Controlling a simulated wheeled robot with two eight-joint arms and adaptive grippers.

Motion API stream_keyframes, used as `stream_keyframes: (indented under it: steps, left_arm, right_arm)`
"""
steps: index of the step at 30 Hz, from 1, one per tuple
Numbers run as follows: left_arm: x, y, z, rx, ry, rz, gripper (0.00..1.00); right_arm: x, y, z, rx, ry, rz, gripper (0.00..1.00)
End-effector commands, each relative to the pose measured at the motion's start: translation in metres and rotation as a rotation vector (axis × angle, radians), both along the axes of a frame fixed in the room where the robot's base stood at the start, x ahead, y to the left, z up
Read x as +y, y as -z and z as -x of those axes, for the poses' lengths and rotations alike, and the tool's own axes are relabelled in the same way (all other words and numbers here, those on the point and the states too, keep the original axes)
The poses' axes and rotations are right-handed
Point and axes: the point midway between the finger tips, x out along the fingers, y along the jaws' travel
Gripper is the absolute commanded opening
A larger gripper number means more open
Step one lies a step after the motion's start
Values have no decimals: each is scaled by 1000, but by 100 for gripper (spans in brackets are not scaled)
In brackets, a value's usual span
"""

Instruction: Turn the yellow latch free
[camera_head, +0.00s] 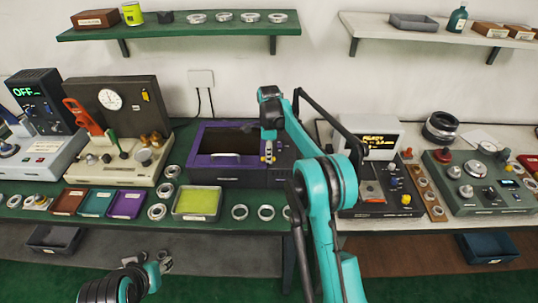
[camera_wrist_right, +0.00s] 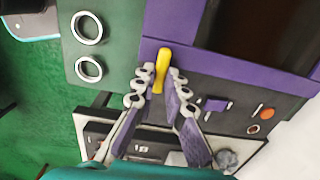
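The yellow latch (camera_wrist_right: 162,68) is a short bar on the front edge of a purple box station (camera_head: 215,168). In the right wrist view it sits between the fingertips of my right gripper (camera_wrist_right: 160,75), tilted slightly. The fingers are drawn in close on both sides and appear to touch it. In the head view my right gripper (camera_head: 268,155) hangs at the station's right part, where the latch is mostly hidden. My left gripper (camera_head: 150,264) is low at the bottom left, away from the table; its opening is too small to read.
A green tray (camera_head: 197,203) and several metal rings (camera_head: 239,212) lie along the front edge. A grey gauge station (camera_head: 112,130) stands left, a display station (camera_head: 378,165) right. In the wrist view, a purple knob (camera_wrist_right: 215,104) and an orange button (camera_wrist_right: 267,113) are close by.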

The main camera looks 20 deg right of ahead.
Motion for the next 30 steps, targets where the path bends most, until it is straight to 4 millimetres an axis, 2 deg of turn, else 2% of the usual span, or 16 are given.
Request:
stream_keyframes:
  steps: [8, 14, 30]
  left_arm:
    - [0, -2, 0, 0, 0, 0, 40]
    - [0, -9, 0, 0, 0, 0, 40]
    - [0, -32, 0, 0, 0, 0, 40]
  right_arm:
    - [0, -1, 0, -1, -28, 0, 0]
    - [0, -2, 1, -1, -124, 0, 0]
    - [0, -2, 5, -1, -612, 0, 0]
